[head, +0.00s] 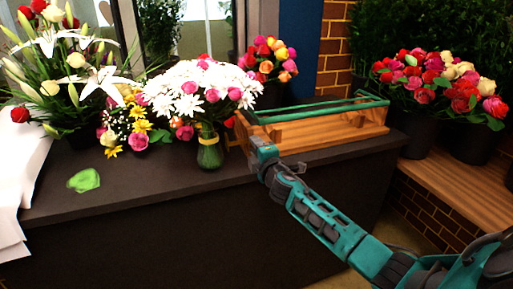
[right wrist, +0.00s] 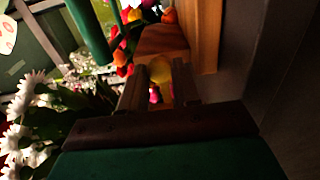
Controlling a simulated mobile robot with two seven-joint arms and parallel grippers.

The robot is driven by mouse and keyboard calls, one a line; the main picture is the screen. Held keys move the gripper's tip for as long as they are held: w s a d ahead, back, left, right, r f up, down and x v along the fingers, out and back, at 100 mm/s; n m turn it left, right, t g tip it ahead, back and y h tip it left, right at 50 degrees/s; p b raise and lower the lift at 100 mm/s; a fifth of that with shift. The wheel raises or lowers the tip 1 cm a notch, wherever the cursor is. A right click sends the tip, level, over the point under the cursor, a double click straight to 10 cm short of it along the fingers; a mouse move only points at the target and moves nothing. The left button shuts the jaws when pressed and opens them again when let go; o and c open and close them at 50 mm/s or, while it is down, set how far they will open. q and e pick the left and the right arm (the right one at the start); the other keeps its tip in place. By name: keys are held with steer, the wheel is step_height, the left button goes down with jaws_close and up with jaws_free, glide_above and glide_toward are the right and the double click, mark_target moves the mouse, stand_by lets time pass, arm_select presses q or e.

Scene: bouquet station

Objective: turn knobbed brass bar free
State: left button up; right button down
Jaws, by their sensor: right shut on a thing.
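A wooden box (head: 340,137) with teal-green rails (head: 315,106) along its top sits on the right part of the dark counter. My right gripper (head: 259,150) is at the box's left end. In the right wrist view, a rounded yellow knob (right wrist: 160,69), which looks like part of the brass bar, shows between the two fingertips of my right gripper (right wrist: 158,82). The fingers are shut on it, close to the box's wood (right wrist: 163,40). The rest of the bar is hidden. My left gripper is not in view.
A glass vase (head: 210,152) of white and pink flowers stands just left of the box. A green crumpled item (head: 84,180) and white paper (head: 25,160) lie at the counter's left. Buckets of roses (head: 417,134) stand on the right bench. The counter's front (head: 150,170) is clear.

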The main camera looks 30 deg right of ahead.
stand_by(0.4)
steer(key=c, duration=0.8)
jaws_free()
steer(key=shift+s, duration=0.1)
steer(key=v, duration=1.2)
steer(key=shift+s+p, duration=0.35)
steer(key=shift+s, duration=0.05)
steer(key=s+a+f+m+g+y, duration=0.2)
steer(key=s+a+f+m, duration=0.2)
steer(key=s+a+f, duration=0.2)
steer(key=s+a+f+m+g+y, duration=0.2)
steer(key=s+a+f+m, duration=0.2)
steer(key=s+a+f, duration=0.2)
steer(key=s+a+f+m+g+y, duration=0.2)
steer(key=s+a+f+m, duration=0.2)
steer(key=s+a+f, duration=0.3)
steer(key=shift+s+f+m+g+y, duration=0.15)
steer(key=shift+f+m, duration=0.05)
steer(key=shift+f, duration=0.4)
steer(key=shift+s+f+m+g+y, duration=0.15)
steer(key=shift+f+m, duration=0.05)
steer(key=shift+f, duration=0.4)
